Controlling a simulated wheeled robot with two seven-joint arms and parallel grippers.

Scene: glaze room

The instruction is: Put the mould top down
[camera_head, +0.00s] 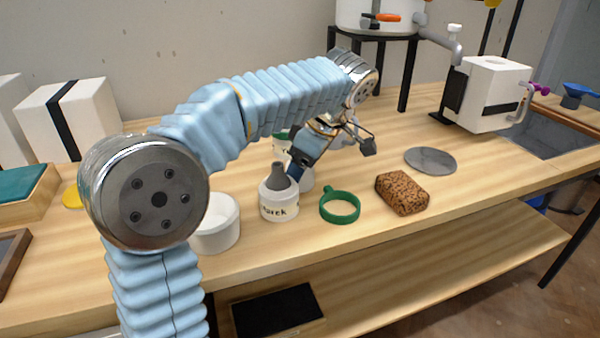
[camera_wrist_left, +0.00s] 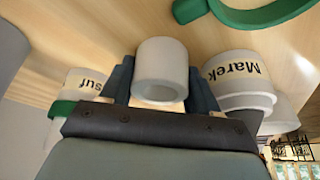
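My left gripper (camera_head: 298,168) reaches down among the pots near the middle of the bench. In the left wrist view its dark fingers (camera_wrist_left: 160,85) flank a pale hollow cylinder (camera_wrist_left: 160,60) and appear to touch it on both sides. A white pot marked Marek (camera_head: 279,203) stands beside the gripper; it also shows in the wrist view (camera_wrist_left: 237,77). I cannot tell for sure which piece is the mould top. A white block with a black strap and a hole in its top (camera_head: 495,90) stands at the back right. My right gripper is not in view.
A green ring (camera_head: 340,219), a speckled brown block (camera_head: 402,193) and a grey disc (camera_head: 430,160) lie to the right. A white bowl (camera_head: 217,235) stands left of the Marek pot. White strapped blocks (camera_head: 95,112) stand at the left. Bare wood lies around the disc.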

